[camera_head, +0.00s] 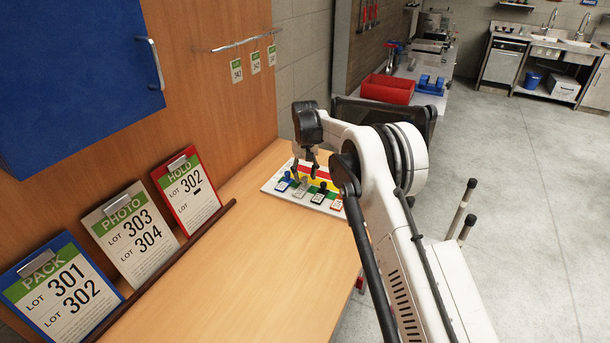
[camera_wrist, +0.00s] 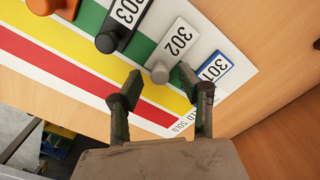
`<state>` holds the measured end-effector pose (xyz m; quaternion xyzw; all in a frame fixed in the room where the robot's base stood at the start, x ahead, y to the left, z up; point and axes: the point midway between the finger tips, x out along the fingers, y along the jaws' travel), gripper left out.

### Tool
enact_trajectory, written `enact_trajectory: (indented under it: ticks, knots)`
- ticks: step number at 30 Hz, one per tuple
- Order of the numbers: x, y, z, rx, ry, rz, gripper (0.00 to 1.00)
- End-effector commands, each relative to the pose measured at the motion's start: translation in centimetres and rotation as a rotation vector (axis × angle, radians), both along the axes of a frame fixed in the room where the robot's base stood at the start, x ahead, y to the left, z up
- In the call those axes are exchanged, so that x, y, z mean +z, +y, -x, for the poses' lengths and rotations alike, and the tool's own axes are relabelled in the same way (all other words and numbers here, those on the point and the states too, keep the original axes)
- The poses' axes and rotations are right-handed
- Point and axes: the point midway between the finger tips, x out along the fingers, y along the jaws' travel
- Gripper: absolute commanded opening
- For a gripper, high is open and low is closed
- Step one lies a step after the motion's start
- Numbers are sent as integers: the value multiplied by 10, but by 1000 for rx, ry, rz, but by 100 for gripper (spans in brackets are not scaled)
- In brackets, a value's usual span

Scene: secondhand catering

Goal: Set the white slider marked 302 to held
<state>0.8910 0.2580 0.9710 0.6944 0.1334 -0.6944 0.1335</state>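The slider board (camera_head: 269,188) lies on the wooden bench, with red, yellow and green bands. The white slider marked 302 (camera_wrist: 176,41) has a grey knob (camera_wrist: 160,72) near the border of the green and yellow bands. My gripper (camera_wrist: 159,76) is open, one finger on each side of the knob; I cannot tell whether either touches it. A label reading SOLD (camera_wrist: 180,128) is by the red band; the label beside it is partly hidden and unclear. In the head view, my gripper (camera_head: 308,174) is over the board.
The blue slider 301 (camera_wrist: 213,68) is close to the right finger. The black slider 303 (camera_wrist: 125,17) and an orange slider (camera_wrist: 45,5) are to the left. Cards for PACK (camera_head: 62,290), PHOTO (camera_head: 130,232) and HOLD (camera_head: 187,190) lean at the left. The bench front (camera_head: 270,270) is clear.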

Motion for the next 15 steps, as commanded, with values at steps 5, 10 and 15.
enact_trajectory:
  ticks: [5, 10, 15]
  knots:
    - [-5, 0, 0, 0, 0, 0, 37]
    - [-5, 0, 0, 0, 0, 0, 37]
    - [-4, 0, 0, 0, 0, 0, 17]
